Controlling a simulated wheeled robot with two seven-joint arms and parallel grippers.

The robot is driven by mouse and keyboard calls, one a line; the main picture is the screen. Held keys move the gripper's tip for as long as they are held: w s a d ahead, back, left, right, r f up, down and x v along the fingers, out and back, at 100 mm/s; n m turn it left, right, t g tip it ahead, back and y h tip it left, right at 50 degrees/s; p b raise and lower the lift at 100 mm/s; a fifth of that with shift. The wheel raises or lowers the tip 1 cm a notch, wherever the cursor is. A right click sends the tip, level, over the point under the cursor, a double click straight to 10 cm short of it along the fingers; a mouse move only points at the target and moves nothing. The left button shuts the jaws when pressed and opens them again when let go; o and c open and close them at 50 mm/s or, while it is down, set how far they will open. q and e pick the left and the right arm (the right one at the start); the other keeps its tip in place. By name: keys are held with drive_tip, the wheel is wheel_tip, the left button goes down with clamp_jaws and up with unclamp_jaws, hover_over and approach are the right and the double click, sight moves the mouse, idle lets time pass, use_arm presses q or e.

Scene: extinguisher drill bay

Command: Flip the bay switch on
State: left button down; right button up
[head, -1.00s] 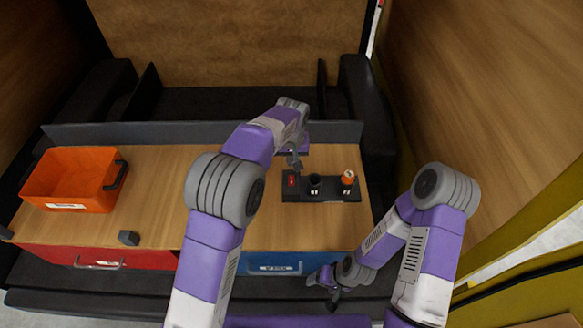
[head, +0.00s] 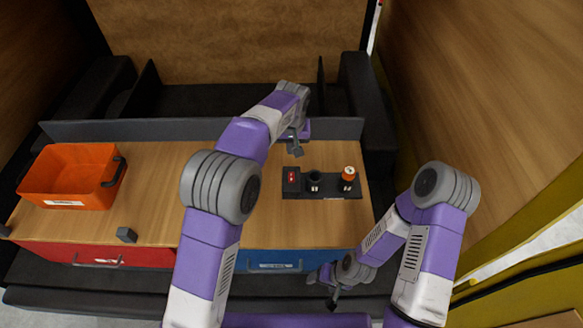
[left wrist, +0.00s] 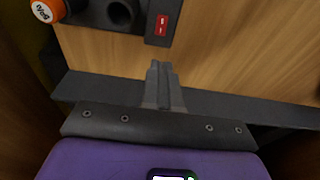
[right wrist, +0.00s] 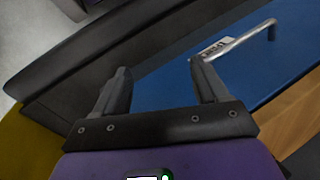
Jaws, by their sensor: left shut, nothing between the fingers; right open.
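The bay switch is a small red rocker (head: 291,177) at the left end of a black panel (head: 325,192) on the wooden bench. It also shows in the left wrist view (left wrist: 161,25), with white marks on its face; I cannot tell its position. My left gripper (head: 297,152) is shut and empty, just behind the switch and apart from it. In the left wrist view its closed fingers (left wrist: 157,68) point toward the panel with bare wood between. My right gripper (head: 329,291) is open and empty, low in front of the blue drawer; its spread fingers show in the right wrist view (right wrist: 158,75).
An orange bin (head: 70,199) stands at the left. A small grey block (head: 126,235) lies near the front edge. Red (head: 130,257) and blue (head: 245,261) drawers are below. A dark ledge (head: 200,130) runs behind.

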sight(292, 173)
use_arm(q)
drive_tip(key=shift+s, duration=0.1)
drive_tip(key=f, duration=0.4)
drive_tip(key=w+f+p, duration=0.1)
drive_tip(key=f, duration=0.4)
drive_tip(key=w+f, duration=0.1)
drive_tip(key=f, duration=0.3)
drive_tip(key=shift+w+f, duration=0.15)
drive_tip(key=shift+f, duration=0.25)
